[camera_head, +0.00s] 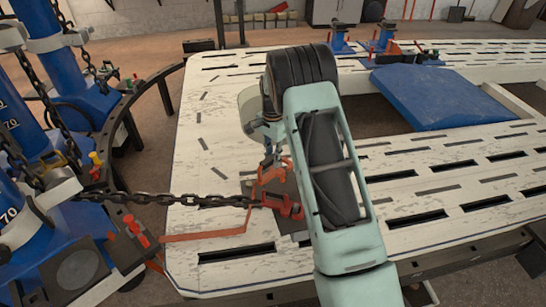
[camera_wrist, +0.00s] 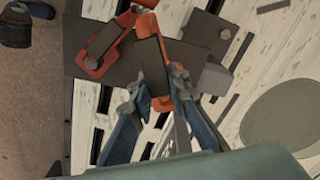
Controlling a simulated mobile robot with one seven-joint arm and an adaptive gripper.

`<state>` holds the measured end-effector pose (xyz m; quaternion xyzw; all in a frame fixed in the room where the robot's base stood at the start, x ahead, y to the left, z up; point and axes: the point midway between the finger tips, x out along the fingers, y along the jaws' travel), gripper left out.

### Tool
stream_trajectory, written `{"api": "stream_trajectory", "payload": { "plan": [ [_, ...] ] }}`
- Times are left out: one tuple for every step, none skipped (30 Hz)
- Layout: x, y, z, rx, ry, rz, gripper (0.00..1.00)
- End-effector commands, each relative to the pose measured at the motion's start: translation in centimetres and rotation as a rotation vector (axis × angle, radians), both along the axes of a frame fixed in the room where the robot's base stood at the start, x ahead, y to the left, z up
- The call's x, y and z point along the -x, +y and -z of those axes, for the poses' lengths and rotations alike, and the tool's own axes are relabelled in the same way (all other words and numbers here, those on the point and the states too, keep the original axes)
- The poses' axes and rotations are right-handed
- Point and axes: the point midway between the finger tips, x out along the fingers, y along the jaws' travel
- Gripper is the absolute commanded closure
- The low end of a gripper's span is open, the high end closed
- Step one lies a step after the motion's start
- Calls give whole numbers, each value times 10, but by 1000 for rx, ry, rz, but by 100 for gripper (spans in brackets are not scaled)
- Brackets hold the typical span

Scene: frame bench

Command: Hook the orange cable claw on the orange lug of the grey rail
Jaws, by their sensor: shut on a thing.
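My gripper (camera_head: 272,158) is low over the white slotted bench, its fingers pointing down. In the wrist view its two blue-grey fingers (camera_wrist: 158,98) are shut on the orange cable claw (camera_wrist: 160,103), which shows as orange edges around a dark grey block. Orange parts (camera_head: 284,205) lie just beside and below the gripper in the head view. In the wrist view a red-orange looped piece (camera_wrist: 94,62) lies on a dark grey plate (camera_wrist: 125,68), left of the held claw. I cannot tell which orange part is the lug, or whether the claw touches it.
A dark chain (camera_head: 165,199) runs taut from the blue posts (camera_head: 45,255) at the left towards the orange parts. An orange strip (camera_head: 205,236) lies across the bench (camera_head: 200,130). A blue panel (camera_head: 440,97) is at the right. My arm hides part of the bench.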

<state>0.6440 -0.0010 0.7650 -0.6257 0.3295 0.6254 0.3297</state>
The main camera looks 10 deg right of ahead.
Motion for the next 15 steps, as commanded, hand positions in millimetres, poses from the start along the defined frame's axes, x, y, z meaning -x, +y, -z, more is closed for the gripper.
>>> {"api": "stream_trajectory", "payload": {
  "plan": [
    [-1, 0, 5, 0, -2, 0, 100],
    [-1, 0, 7, 1, -3, 0, 100],
    [-1, 0, 10, 1, -3, 0, 100],
    [-1, 0, 12, 1, -3, 0, 100],
    [-1, 0, 15, 1, -3, 0, 100],
    [-1, 0, 18, 1, -3, 0, 100],
    [-1, 0, 20, 1, -3, 0, 100],
    [-1, 0, 22, 1, -3, 0, 100],
    [-1, 0, 25, 0, -2, 0, 100],
    [-1, 0, 27, 0, -2, 0, 100],
    [-1, 0, 30, 0, -2, 0, 100],
    [-1, 0, 33, 0, -2, 0, 100],
    [-1, 0, 35, 0, -2, 0, 100],
    [-1, 0, 37, 0, -2, 0, 100],
    [-1, 0, 40, 0, -2, 0, 100]
  ]
}}
